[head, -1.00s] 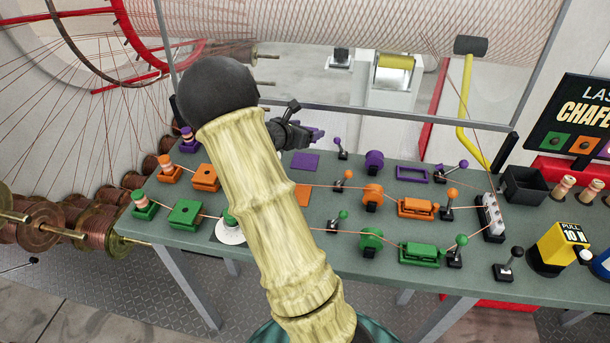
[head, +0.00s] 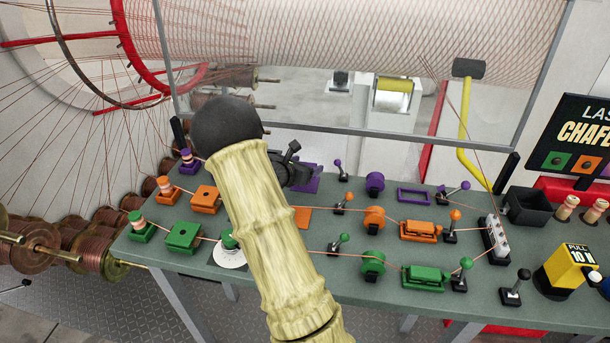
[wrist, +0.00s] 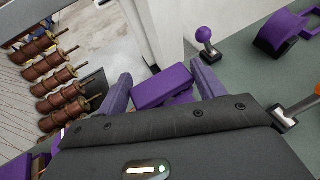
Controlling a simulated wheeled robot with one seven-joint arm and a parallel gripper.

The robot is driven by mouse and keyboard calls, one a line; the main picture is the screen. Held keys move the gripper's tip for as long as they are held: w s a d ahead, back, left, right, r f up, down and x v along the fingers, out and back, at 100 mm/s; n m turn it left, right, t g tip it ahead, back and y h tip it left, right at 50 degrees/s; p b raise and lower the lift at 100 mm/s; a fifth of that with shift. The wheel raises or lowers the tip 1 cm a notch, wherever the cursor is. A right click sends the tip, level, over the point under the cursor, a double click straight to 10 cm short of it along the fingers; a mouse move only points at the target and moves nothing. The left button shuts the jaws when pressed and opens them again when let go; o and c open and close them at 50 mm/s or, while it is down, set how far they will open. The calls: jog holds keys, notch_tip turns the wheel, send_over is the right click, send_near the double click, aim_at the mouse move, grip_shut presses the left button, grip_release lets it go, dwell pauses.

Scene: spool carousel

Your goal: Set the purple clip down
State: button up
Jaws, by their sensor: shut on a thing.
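The purple clip (wrist: 163,87) is a blocky purple piece between the two fingers of my gripper (wrist: 162,88) in the wrist view, and my gripper is shut on it. In the head view my gripper (head: 292,170) is over the purple square (head: 312,182) on the green-grey bench and partly covers it. The clip cannot be told apart from the square there. Whether the clip touches the bench is hidden.
A purple-knobbed lever (head: 339,172) and a purple wheel (head: 375,184) stand right of my gripper. A purple frame (head: 413,197) lies farther right. A purple spool (head: 188,160) is at left. Orange (head: 205,199) and green (head: 183,236) blocks stand in front rows.

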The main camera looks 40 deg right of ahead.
jog(key=shift+f, duration=1.85)
jog(key=shift+f, duration=0.1)
jog(key=o, duration=1)
jog(key=shift+p, duration=0.3)
jog(key=shift+s+a+r, duration=0.1)
jog(key=shift+a+r, duration=0.1)
jog(key=shift+a, duration=0.15)
jog(key=b+v, duration=0.1)
jog(key=v, duration=1)
jog(key=shift+s+a+r+b, duration=0.1)
jog(key=shift+s+r+b, duration=0.05)
jog(key=shift+b, duration=0.25)
